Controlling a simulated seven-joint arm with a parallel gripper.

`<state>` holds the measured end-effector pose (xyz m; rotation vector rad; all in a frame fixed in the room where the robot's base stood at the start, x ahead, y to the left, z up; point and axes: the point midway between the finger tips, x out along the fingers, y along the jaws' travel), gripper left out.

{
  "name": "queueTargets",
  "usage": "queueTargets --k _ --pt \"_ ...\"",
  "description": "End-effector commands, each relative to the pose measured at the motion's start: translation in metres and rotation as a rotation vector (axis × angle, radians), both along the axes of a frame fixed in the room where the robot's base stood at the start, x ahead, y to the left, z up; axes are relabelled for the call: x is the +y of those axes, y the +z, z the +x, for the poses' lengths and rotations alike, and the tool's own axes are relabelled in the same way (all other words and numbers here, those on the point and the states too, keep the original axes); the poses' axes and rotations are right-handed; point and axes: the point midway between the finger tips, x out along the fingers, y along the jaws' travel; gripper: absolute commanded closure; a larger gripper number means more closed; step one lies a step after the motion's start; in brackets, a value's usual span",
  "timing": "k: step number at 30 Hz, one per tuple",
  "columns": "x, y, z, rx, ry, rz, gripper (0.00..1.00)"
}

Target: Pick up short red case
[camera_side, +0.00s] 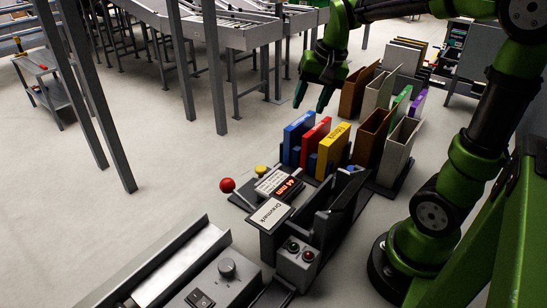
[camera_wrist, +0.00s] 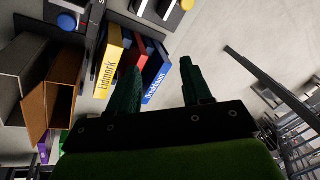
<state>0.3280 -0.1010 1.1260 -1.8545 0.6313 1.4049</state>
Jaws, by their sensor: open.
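The red case (camera_side: 314,141) stands upright between a blue case (camera_side: 298,135) on its left and a yellow case (camera_side: 333,151) on its right. In the wrist view the red case (camera_wrist: 134,58) lies between the yellow case (camera_wrist: 108,62) and the blue case (camera_wrist: 158,74), partly hidden by a fingertip. My gripper (camera_side: 312,94) is open and empty, above and behind the row of cases. Its two dark green fingers also show in the wrist view (camera_wrist: 165,82), apart from each other.
Brown and grey upright holders (camera_side: 372,136) stand right of the cases, with green and purple items among them. In front are a red ball-shaped knob (camera_side: 227,185), a digital display (camera_side: 287,186) and a labelled sign (camera_side: 270,214).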

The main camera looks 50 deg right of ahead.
Motion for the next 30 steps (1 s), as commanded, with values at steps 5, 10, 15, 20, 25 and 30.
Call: queueTargets --k 5,10,15,20,25,30 --pt "-0.081 -0.009 0.025 0.183 -0.332 0.027 0.51" --pt "-0.118 0.0 0.033 0.271 -0.575 0.033 0.51" --pt "-0.114 0.007 0.029 0.298 -0.677 0.062 0.51" --pt "-0.113 -0.02 0.028 0.301 -0.681 0.063 0.51" --pt "-0.113 -0.059 0.029 0.301 -0.677 0.064 0.51" --pt "-0.113 -0.09 0.029 0.298 -0.679 0.064 0.51"
